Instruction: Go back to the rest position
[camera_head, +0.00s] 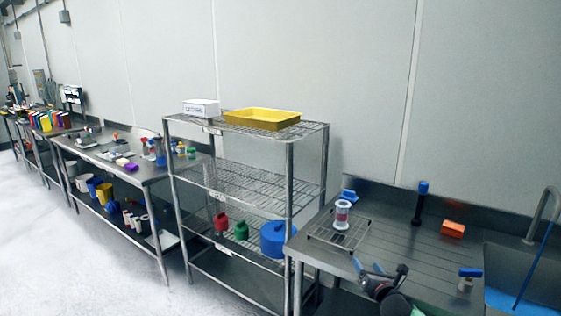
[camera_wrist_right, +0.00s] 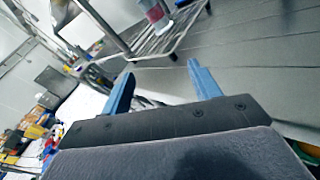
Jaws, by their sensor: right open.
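My right gripper (camera_head: 378,270) is in the lower right of the head view, at the front edge of the steel sink table (camera_head: 390,228). In the right wrist view its two blue fingers (camera_wrist_right: 160,72) stand apart with nothing between them. A clear and white cylinder with a red band (camera_head: 342,214) stands upright on a wire rack (camera_head: 322,234), behind and left of the gripper and apart from it. The cylinder's lower part also shows at the top of the wrist view (camera_wrist_right: 157,12). My left gripper is in neither view.
An orange block (camera_head: 453,229), a dark blue-topped brush-like item (camera_head: 420,203) and a small blue-topped item (camera_head: 467,278) are on the sink table. A sink with a faucet (camera_head: 541,212) is at right. A wire shelf (camera_head: 246,181) with a yellow tray (camera_head: 262,119) stands left.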

